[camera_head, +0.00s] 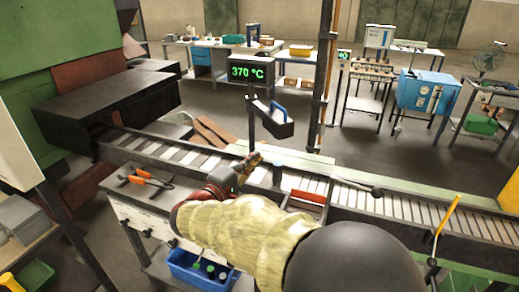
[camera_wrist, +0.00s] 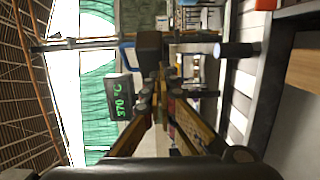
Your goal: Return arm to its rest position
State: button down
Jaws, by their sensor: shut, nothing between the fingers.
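My arm, in a pale yellow sleeve with a dark joint, reaches forward from the bottom of the head view. My gripper (camera_head: 254,160) is at its far end, above the roller conveyor (camera_head: 390,204). In the wrist view my gripper (camera_wrist: 162,78) has its fingers closed together at the tips, with nothing held. The fingertips appear near the dark box with a blue handle (camera_head: 272,119), but I cannot tell the exact gap. The arm hides part of the conveyor and the bench below.
A display (camera_head: 249,72) reading 370 °C stands behind the conveyor by a dark post (camera_head: 322,75). Orange-handled pliers (camera_head: 150,181) lie on the left bench. A blue bin (camera_head: 200,270) is below. A yellow-handled lever (camera_head: 446,222) is at right. Open floor lies beyond.

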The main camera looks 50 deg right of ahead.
jog(key=shift+s+a, duration=0.3)
jog(key=shift+a, duration=0.4)
jog(key=shift+s+a, duration=0.25)
jog(key=shift+a, duration=0.4)
